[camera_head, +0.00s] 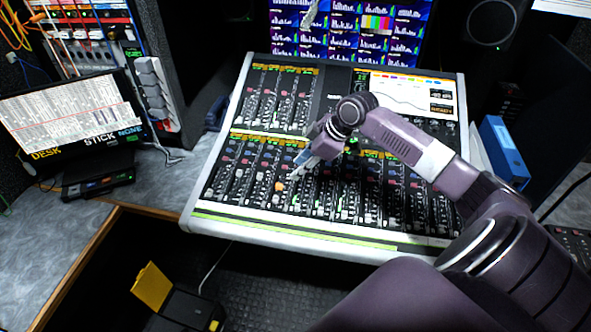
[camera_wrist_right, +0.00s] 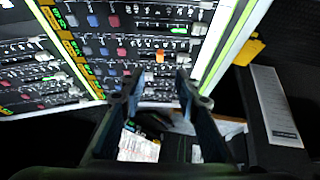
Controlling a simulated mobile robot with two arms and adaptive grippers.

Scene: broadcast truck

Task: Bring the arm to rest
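My right arm (camera_head: 405,140) comes in from the lower right and reaches over the mixing console (camera_head: 300,238). My right gripper (camera_head: 300,168) is above the console's lower fader bank, left of its middle. In the right wrist view its two dark fingers (camera_wrist_right: 157,85) stand apart with nothing visible between them, so it is open and empty. An orange fader cap (camera_head: 279,187) is near the fingertips in the head view; it also shows beyond the fingers in the right wrist view (camera_wrist_right: 160,56). I cannot tell whether the fingertips touch the console. My left gripper is not in view.
A monitor (camera_head: 70,125) stands on the desk at the left, beside a rack with cables (camera_head: 95,35). A wall of screens (camera_head: 340,30) is behind the console. A blue binder (camera_head: 505,150) stands at the right. A yellow-flapped black box (camera_head: 180,300) is below the desk edge.

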